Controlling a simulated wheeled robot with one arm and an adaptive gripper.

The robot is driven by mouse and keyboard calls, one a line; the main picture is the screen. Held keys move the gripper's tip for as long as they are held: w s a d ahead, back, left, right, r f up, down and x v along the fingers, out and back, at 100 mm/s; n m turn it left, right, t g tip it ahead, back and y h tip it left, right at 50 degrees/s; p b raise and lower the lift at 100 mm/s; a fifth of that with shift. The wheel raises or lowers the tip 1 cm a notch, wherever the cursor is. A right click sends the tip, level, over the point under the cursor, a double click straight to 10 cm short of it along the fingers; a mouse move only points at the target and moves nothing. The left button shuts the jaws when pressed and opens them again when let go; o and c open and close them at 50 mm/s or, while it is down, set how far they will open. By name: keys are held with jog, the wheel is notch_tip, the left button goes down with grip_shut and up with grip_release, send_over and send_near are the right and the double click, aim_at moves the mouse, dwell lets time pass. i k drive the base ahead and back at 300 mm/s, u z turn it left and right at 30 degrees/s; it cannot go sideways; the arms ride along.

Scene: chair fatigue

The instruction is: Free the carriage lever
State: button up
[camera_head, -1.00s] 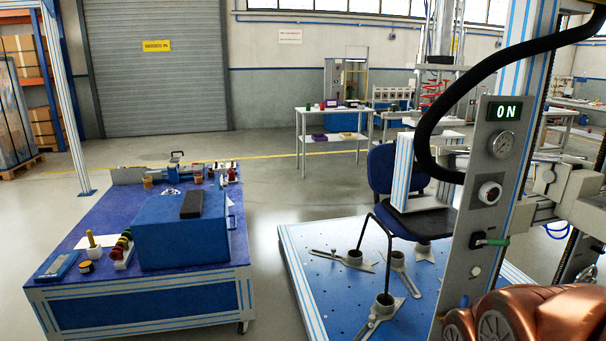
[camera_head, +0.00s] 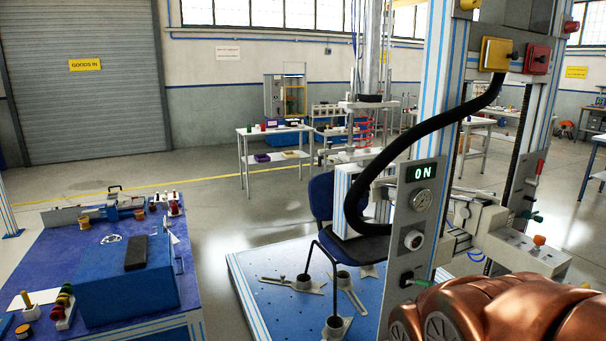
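The chair test rig stands at the right, with a grey control panel (camera_head: 413,225) whose display reads ON. A horizontal carriage (camera_head: 515,245) crosses its uprights. A red-handled lever (camera_head: 539,172) sits upright on the right upright. A green-handled piece (camera_head: 531,216) lies just below it, near the carriage, and an orange knob (camera_head: 540,240) stands on the carriage's right end. Another green-handled lever (camera_head: 418,282) is low on the panel. I cannot tell for certain which is the carriage lever. My gripper is not in view; a copper-coloured arm part fills the bottom right.
A blue chair (camera_head: 322,197) stands on the rig's blue platform (camera_head: 268,300) among metal clamps. A thick black hose (camera_head: 381,165) curves in front of it. A blue workbench (camera_head: 40,245) is at the left. Open floor (camera_head: 225,225) lies between bench and rig.

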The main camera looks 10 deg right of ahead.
aim_at(539, 171)
jog(key=u, duration=0.05)
jog(key=k, duration=0.6)
jog(key=z, duration=0.35)
jog(key=i, duration=0.65)
jog(key=z, duration=1)
jog(key=i, duration=0.35)
jog(key=u, duration=3.05)
jog(key=k, duration=0.65)
jog(key=z, duration=0.8)
